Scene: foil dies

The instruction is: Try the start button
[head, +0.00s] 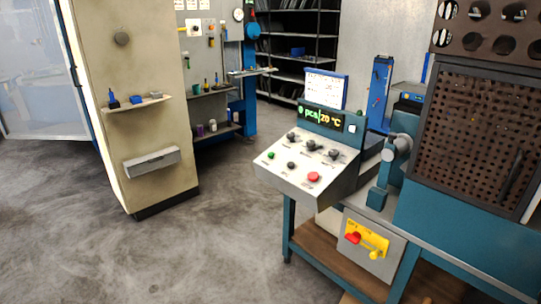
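A sloped grey control panel (305,165) stands at the middle right on a blue machine frame. A small green button (271,155) sits at its left; its label is too small to read. A larger red button (313,176) is at the lower right of the panel, with a dark knob (291,165) between them. Several dark knobs line the upper row. Above the panel a display (326,118) shows "0 pcs" and "20 °C". Neither of my grippers is in view.
A yellow plate with a red rotary switch (353,238) is on a grey box below the panel. A perforated dark guard (478,130) fills the right. A beige cabinet (130,60) with small shelves stands left. The concrete floor (200,250) in front is clear.

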